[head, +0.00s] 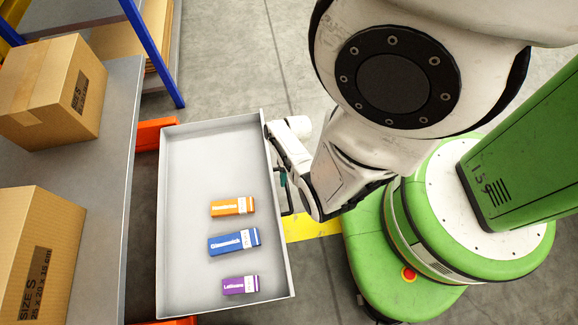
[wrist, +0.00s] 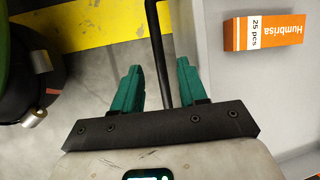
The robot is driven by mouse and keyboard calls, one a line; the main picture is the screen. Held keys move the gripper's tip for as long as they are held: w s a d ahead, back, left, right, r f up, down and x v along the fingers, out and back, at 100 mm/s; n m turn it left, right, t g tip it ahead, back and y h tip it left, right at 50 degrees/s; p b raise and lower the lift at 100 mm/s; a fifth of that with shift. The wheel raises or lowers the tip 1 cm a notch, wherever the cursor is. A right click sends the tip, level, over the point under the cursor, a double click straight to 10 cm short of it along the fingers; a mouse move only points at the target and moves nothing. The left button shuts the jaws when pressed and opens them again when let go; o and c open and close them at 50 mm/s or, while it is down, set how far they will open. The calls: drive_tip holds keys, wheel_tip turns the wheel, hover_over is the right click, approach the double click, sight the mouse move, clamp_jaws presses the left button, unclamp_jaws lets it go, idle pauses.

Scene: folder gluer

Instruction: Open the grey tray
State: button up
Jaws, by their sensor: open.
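The grey tray (head: 190,175) stands pulled out beside the grey bench in the head view, its inside exposed. An orange box (head: 232,206), a blue box (head: 234,242) and a purple box (head: 240,285) lie in it. My gripper (head: 284,180) is at the tray's right wall, by its dark handle (head: 288,203). In the wrist view, the green fingers of my gripper (wrist: 159,76) are apart, with the black handle bar (wrist: 157,45) running between them. I cannot tell whether either finger touches it. The orange box also shows in the wrist view (wrist: 262,31).
Cardboard boxes (head: 55,92) (head: 38,255) stand on the grey bench (head: 108,160) at the left. A blue post (head: 153,50) and shelving rise at the back left. A yellow floor line (head: 312,226) runs beneath my arm. Grey floor at the back centre is clear.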

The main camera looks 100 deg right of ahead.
drive_tip(key=p+v, duration=0.1)
drive_tip(key=v, duration=0.5)
drive_tip(key=shift+p, duration=0.4)
drive_tip(key=shift+d+r, duration=0.1)
drive_tip(key=shift+r, duration=0.05)
drive_tip(key=w+a+r+n+g+h, duration=0.2)
drive_tip(key=w+r+n+g+h, duration=0.1)
drive_tip(key=w+r+n, duration=0.65)
drive_tip(key=w+a+r+n+t+h, duration=0.1)
drive_tip(key=w+a+r+n, duration=0.25)
drive_tip(key=a+r, duration=0.35)
drive_tip(key=w+a+r+n+t+h, duration=0.1)
drive_tip(key=w+a+r+n, duration=0.25)
drive_tip(key=a+r, duration=0.35)
wheel_tip(320, 180, up, 24)
drive_tip(key=a+p, duration=0.2)
drive_tip(key=p, duration=2.2)
drive_tip(key=shift+p, duration=0.35)
